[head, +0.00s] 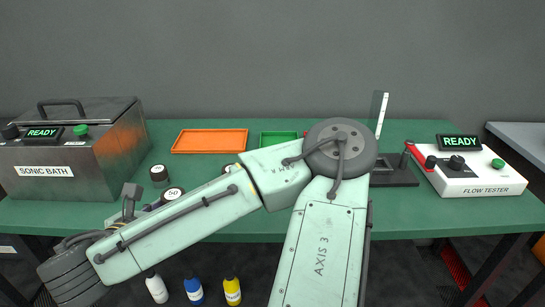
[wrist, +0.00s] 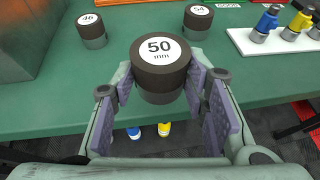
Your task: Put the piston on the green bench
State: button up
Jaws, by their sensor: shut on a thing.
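The piston is a short dark cylinder with a white "50 mm" top (wrist: 160,55) and a grey lower part. In the wrist view it stands upright between the two purple-padded fingers of my gripper (wrist: 162,88), which is shut on it. In the head view its "50" face (head: 173,193) shows near the front edge of the green bench (head: 420,222), with my forearm hiding much of the gripper. I cannot tell whether its underside touches the bench. Similar cylinders, "46" (wrist: 91,28) and "54" (wrist: 198,20), stand on the bench behind it, left and right.
The sonic bath (head: 70,150) stands at the left and the flow tester (head: 468,175) at the right. An orange tray (head: 209,141) and a green tray (head: 278,139) lie behind. A white rack with bottles (wrist: 250,45) is at the wrist view's right. Bottles (head: 193,290) show below the front edge.

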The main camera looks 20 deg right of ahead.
jog(key=w+d, duration=0.1)
jog(key=w, duration=0.2)
jog(key=w+d+f+b, duration=0.1)
jog(key=w, duration=0.5)
jog(key=shift+w+d+f, duration=0.35)
jog(key=shift+d, duration=0.05)
jog(key=w, duration=0.1)
jog(key=w+d+p, duration=0.1)
jog(key=w, duration=0.1)
jog(key=w+d, duration=0.1)
jog(key=w, duration=0.1)
jog(key=shift+w+r, duration=0.1)
jog(key=shift+r, duration=0.15)
jog(key=shift+w+f+p, duration=0.15)
jog(key=shift+f+p, duration=0.1)
jog(key=shift+p, duration=0.05)
jog(key=shift+f+p, duration=0.45)
jog(key=shift+f, duration=1.25)
jog(key=o, duration=1.2)
jog(key=shift+f, duration=0.1)
